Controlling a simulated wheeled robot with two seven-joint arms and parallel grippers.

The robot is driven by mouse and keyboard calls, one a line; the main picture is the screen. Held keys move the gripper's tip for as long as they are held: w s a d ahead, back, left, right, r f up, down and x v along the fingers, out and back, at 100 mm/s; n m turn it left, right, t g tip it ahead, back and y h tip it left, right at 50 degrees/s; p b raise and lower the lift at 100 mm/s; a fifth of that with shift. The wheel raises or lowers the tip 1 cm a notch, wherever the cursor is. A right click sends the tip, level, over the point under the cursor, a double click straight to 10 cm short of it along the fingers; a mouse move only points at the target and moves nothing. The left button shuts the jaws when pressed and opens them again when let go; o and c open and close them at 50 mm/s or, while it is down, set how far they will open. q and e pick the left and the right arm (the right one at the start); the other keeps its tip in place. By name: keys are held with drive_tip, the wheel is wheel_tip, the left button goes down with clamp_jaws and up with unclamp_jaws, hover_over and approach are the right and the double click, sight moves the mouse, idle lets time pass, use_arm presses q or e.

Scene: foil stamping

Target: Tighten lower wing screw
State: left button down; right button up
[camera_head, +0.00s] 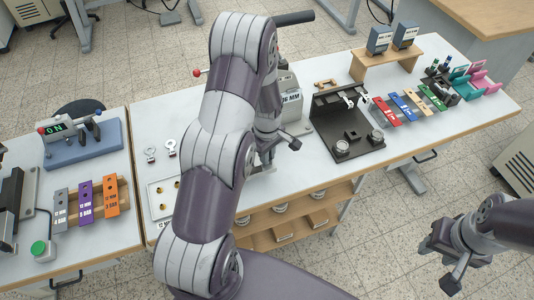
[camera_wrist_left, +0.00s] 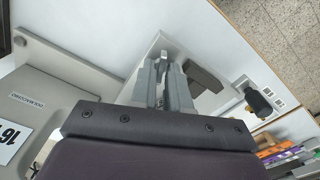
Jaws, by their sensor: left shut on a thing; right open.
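A grey press (camera_head: 291,106) marked 16 MM stands mid-table, mostly hidden behind my left arm. Its label plate (camera_wrist_left: 12,143) shows at the lower left of the left wrist view. My left gripper (camera_head: 263,163) is low at the front of the press. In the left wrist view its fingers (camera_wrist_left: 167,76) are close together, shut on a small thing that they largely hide. It lies where the lower wing screw would be, but its wings cannot be made out. My right gripper (camera_head: 449,262) is open and empty, off the table's front edge at the lower right.
A black fixture (camera_head: 345,132) stands right of the press, with coloured plates (camera_head: 410,106) beyond it. A wooden stand (camera_head: 386,64) is behind. A white tray (camera_head: 160,199) lies left of my left arm. A dark knob (camera_wrist_left: 258,102) shows in the left wrist view.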

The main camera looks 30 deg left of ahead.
use_arm(q)
drive_tip(key=m, duration=0.6)
drive_tip(key=shift+w, duration=0.1)
drive_tip(key=m, duration=0.5)
drive_tip(key=shift+w+d, duration=0.1)
drive_tip(key=shift+d, duration=0.05)
drive_tip(key=m, duration=0.6)
drive_tip(key=shift+d, duration=0.1)
drive_tip(key=m, duration=0.5)
drive_tip(key=shift+d+m, duration=0.1)
drive_tip(key=shift+m, duration=0.3)
drive_tip(key=c, duration=1.5)
unclamp_jaws()
drive_tip(key=shift+o, duration=0.2)
